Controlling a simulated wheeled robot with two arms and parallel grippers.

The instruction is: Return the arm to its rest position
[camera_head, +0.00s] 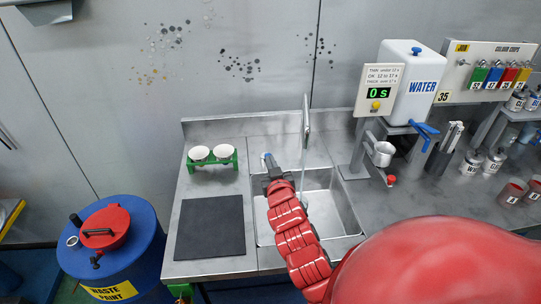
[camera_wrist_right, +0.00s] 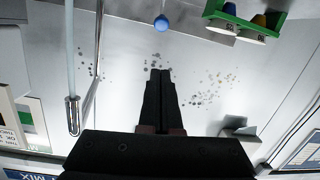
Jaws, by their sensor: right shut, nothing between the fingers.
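My right arm reaches from the lower right over the sink (camera_head: 333,205) in the head view. My right gripper (camera_head: 268,168) is at the sink's back left edge, its fingers small and dark there. In the right wrist view the gripper's two black fingers (camera_wrist_right: 160,78) lie together with nothing between them. A blue knob (camera_wrist_right: 161,22) shows beyond the fingertips, apart from them in that picture. In the head view a blue spot shows right at the gripper's tip. My left gripper is not in view.
A tall tap (camera_head: 306,125) stands right of the gripper. A green rack (camera_head: 212,163) with two white cups and a black mat (camera_head: 210,228) are to its left. A water tank (camera_head: 412,85) and dispenser stand right. A blue waste drum (camera_head: 140,240) is far left.

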